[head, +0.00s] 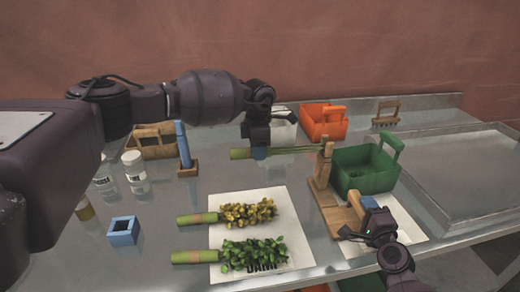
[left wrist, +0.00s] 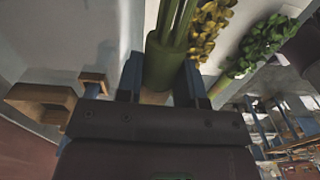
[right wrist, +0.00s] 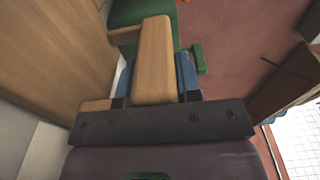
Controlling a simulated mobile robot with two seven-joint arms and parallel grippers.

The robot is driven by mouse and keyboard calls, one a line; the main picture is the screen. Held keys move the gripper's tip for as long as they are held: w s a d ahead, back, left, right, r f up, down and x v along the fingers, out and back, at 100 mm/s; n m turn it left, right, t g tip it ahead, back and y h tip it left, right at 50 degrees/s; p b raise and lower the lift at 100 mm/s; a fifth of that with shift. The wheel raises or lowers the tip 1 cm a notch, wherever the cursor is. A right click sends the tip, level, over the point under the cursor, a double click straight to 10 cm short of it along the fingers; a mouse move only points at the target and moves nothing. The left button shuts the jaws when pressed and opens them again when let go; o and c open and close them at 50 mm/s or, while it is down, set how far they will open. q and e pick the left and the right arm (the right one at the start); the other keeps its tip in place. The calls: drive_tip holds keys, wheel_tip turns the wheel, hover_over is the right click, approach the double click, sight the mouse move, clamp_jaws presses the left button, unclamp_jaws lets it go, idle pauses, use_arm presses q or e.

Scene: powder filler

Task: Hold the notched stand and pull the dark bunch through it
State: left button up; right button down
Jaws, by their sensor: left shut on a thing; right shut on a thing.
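The notched stand (head: 320,185) is wooden, with an upright post on a flat base, right of centre in the head view. My right gripper (head: 370,205) is shut on its wooden grip, which fills the jaws in the right wrist view (right wrist: 155,60). My left gripper (head: 258,150) is shut on the thick green handle of the bunch (head: 239,153). That handle also shows between the fingers in the left wrist view (left wrist: 165,62). Its thin, bare-looking stems run level rightward to the top of the post. Whether they sit inside the notch is too small to tell.
Yellow (head: 248,213) and green (head: 252,254) bunches lie on a white sheet (head: 228,198). A green crate (head: 362,170) stands close behind the stand; an orange crate (head: 322,122) is farther back. A blue post (head: 182,145), a blue square holder (head: 123,230) and jars (head: 133,170) stand left.

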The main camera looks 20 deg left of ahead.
idle(0.3)
use_arm(q)
drive_tip(key=shift+s+a+r, duration=0.15)
drive_tip(key=shift+a+r, duration=0.15)
drive_tip(key=shift+r, duration=0.9)
drive_tip(key=shift+s+a+r, duration=0.15)
drive_tip(key=shift+a+r, duration=0.15)
drive_tip(key=shift+r, duration=0.85)
drive_tip(key=shift+s+a+r, duration=0.15)
drive_tip(key=shift+a+r, duration=0.15)
drive_tip(key=shift+r, duration=0.9)
use_arm(e)
drive_tip(key=c, duration=0.7)
unclamp_jaws()
